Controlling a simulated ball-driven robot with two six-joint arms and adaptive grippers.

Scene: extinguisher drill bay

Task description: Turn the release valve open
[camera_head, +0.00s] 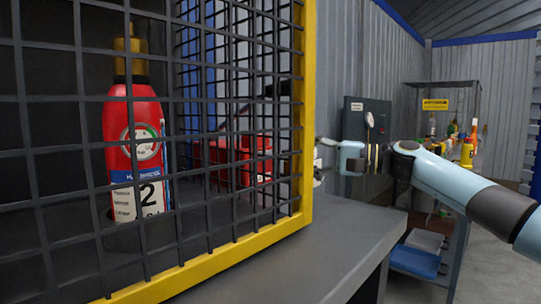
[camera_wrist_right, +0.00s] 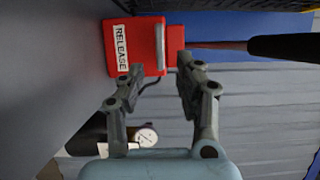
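A red box labelled RELEASE (camera_wrist_right: 118,45) is at the top of the right wrist view, with a silver bar (camera_wrist_right: 160,47) on its face. A lever with a thin red rod and black grip (camera_wrist_right: 285,47) extends right from it. Through mesh in the head view, the red box (camera_head: 243,150) sits on the bench. My right gripper (camera_wrist_right: 160,70) is open and empty, its fingertips just below the box, either side of the bar; contact cannot be told. In the head view it is partly hidden by the yellow post. My left gripper is not in view.
A black mesh cage with a yellow frame (camera_head: 305,120) fills the left, around a red extinguisher (camera_head: 133,155). A grey bench (camera_head: 345,228) runs below. A dark panel with a gauge (camera_head: 368,119) stands behind my right arm. A cart with bottles (camera_head: 466,152) is at right.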

